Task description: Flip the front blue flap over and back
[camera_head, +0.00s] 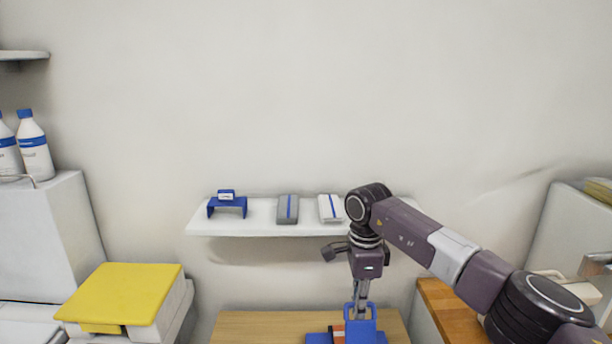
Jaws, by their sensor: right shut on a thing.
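A blue piece with a raised, handle-like upper part (368,331) stands at the bottom edge of the head view, on the wooden surface (260,327). I take it for the blue flap; its lower part is cut off by the frame. Another blue part (318,338) and a narrow orange and dark strip lie just left of it. My right gripper (361,310) points straight down and is shut on the top of the blue flap. The fingertips are small and partly hidden by the blue part. My left gripper is out of view.
A white wall shelf (255,228) behind holds a blue stand (227,206) and two small striped packs. A yellow-topped stack (122,293) is at left; another wooden surface (442,312) lies right, under my right arm.

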